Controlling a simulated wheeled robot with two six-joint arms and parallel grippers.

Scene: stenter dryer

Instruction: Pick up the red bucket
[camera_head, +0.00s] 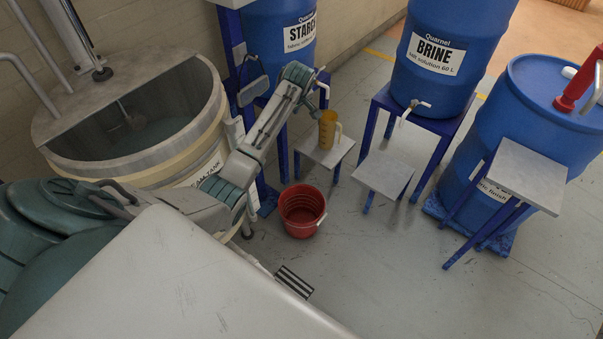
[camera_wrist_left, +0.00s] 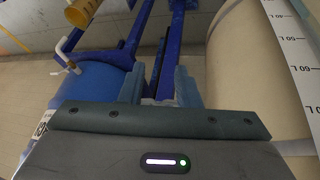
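The red bucket (camera_head: 301,212) stands upright on the grey floor in the head view, below the small stands and right of the round tank. A pale handle shows at its right side. It looks empty inside. It is not in the left wrist view. My left arm reaches up and right above and behind the bucket. My right gripper is not in view.
The round tank (camera_head: 75,157) stands at left. A yellow jug (camera_head: 327,131) sits on a small stand (camera_head: 338,154) behind the bucket. Another stand (camera_head: 384,176) and the blue brine barrel (camera_head: 430,85) are to the right. Floor right of the bucket is clear.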

